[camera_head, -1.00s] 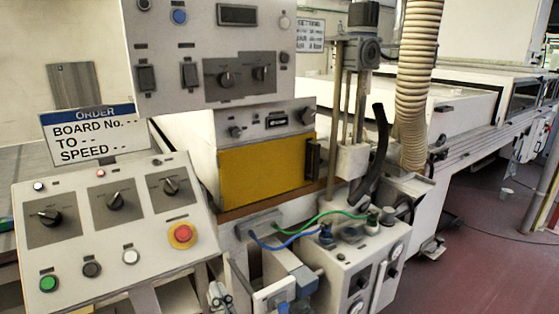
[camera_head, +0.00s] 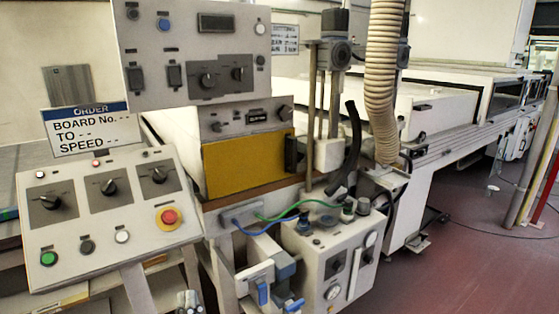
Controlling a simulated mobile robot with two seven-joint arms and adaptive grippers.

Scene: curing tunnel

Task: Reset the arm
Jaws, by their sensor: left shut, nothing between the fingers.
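My left gripper (camera_head: 188,299) shows only as a small tip at the bottom edge of the head view, below the sloped control panel and to its right. It is shut and empty, and apart from the panel as far as I can tell. The rest of that arm is out of frame. My right gripper is not in view.
The sloped control panel (camera_head: 88,217) has knobs, a green button and a red emergency stop (camera_head: 169,217). An order sign (camera_head: 88,128) stands behind it. A machine with a yellow panel (camera_head: 247,164), a small hose unit (camera_head: 325,262) and a ribbed duct (camera_head: 383,80) fill the middle. Red floor (camera_head: 455,255) lies clear at right.

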